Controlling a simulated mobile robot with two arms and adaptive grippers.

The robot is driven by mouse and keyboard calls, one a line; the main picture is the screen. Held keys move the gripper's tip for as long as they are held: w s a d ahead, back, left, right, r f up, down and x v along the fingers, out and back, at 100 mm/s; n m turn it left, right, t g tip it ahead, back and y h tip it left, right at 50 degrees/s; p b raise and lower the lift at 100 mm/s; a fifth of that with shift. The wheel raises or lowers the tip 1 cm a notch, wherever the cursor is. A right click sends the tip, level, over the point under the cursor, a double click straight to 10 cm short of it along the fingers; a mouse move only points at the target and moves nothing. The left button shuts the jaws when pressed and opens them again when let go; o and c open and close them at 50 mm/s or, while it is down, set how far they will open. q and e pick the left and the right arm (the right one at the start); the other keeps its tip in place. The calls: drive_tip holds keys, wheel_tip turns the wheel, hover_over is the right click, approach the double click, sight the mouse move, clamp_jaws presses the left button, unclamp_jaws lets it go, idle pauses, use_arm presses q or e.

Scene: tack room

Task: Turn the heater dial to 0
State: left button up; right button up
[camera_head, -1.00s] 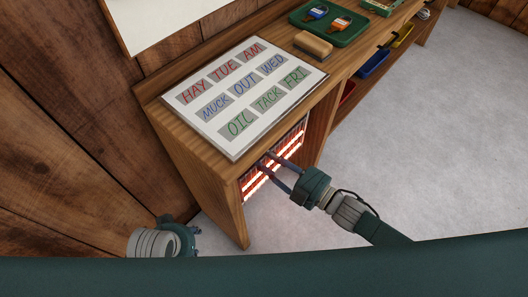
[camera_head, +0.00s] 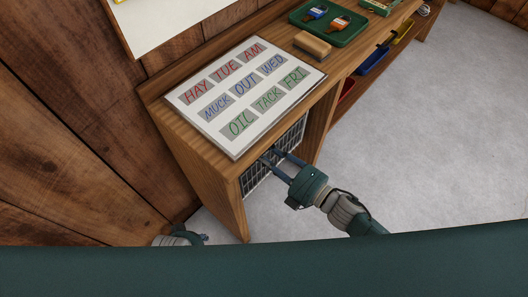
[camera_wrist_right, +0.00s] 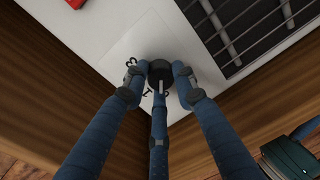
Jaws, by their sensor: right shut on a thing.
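The heater (camera_head: 262,177) stands under the wooden bench, and its grille is dark. It also shows in the right wrist view as a white panel (camera_wrist_right: 112,28) with a black grille. The heater dial (camera_wrist_right: 160,70) is a small black knob with a white pointer line, which points toward the bottom of that view. A 3 shows left of the dial; the marks near the pointer are partly hidden by fingers. My right gripper (camera_head: 274,156) is at the heater front, its fingers (camera_wrist_right: 160,86) closed around the dial. My left gripper (camera_head: 192,239) is low at the left, mostly hidden.
A white board (camera_head: 228,112) with word cards lies on the bench top above the heater. A brush (camera_head: 312,44) and a green tray (camera_head: 330,28) with two tagged items lie farther back. Wooden side panels flank the heater. The grey floor (camera_head: 430,120) at right is clear.

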drive_tip(key=shift+s+a+r+n, duration=0.15)
drive_tip(key=shift+a+n, duration=0.1)
drive_tip(key=shift+n, duration=0.55)
drive_tip(key=o, duration=1.2)
drive_tip(key=shift+c, duration=0.2)
drive_tip(key=v, duration=1.2)
